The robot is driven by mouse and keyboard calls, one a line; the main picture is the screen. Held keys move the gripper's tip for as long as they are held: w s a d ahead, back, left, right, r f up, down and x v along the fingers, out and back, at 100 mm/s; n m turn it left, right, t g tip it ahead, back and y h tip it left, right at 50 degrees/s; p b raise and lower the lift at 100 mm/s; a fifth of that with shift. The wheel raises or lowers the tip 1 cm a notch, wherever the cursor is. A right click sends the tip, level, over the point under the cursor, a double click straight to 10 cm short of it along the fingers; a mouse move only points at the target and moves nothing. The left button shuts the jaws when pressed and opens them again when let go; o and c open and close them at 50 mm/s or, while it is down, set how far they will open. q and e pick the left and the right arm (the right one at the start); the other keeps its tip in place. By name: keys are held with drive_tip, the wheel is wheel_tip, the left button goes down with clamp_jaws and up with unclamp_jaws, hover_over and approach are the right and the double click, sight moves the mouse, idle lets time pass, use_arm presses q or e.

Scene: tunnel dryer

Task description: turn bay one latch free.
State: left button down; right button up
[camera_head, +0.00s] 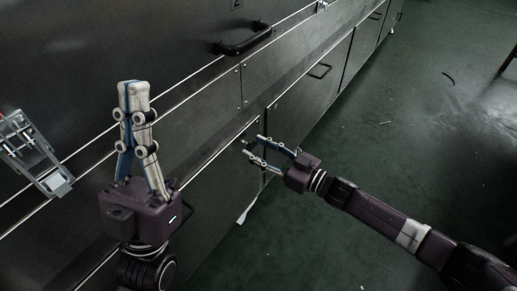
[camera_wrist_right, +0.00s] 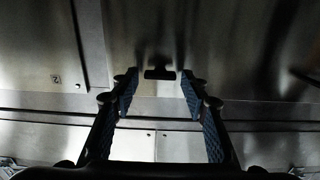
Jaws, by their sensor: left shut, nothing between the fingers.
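A small dark T-shaped latch (camera_wrist_right: 160,74) sits on the metal panel in the right wrist view. I cannot read which bay it belongs to. My right gripper (camera_wrist_right: 158,92) is open, and the latch shows in the gap between its two fingertips. I cannot tell whether the fingers touch it. In the head view my right gripper (camera_head: 247,149) is close to the lower cabinet front, where the latch is not clearly visible. My left gripper (camera_head: 133,88) points up at the left, shut and empty, in front of the dryer's side.
A black bar handle (camera_head: 243,40) sticks out from the upper dark panel (camera_head: 150,45). A metal bracket (camera_head: 35,155) stands out at the far left. More handles line the lower doors. The green floor (camera_head: 410,130) to the right is mostly clear.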

drive_tip(key=c, duration=0.9)
drive_tip(key=shift+o, duration=0.2)
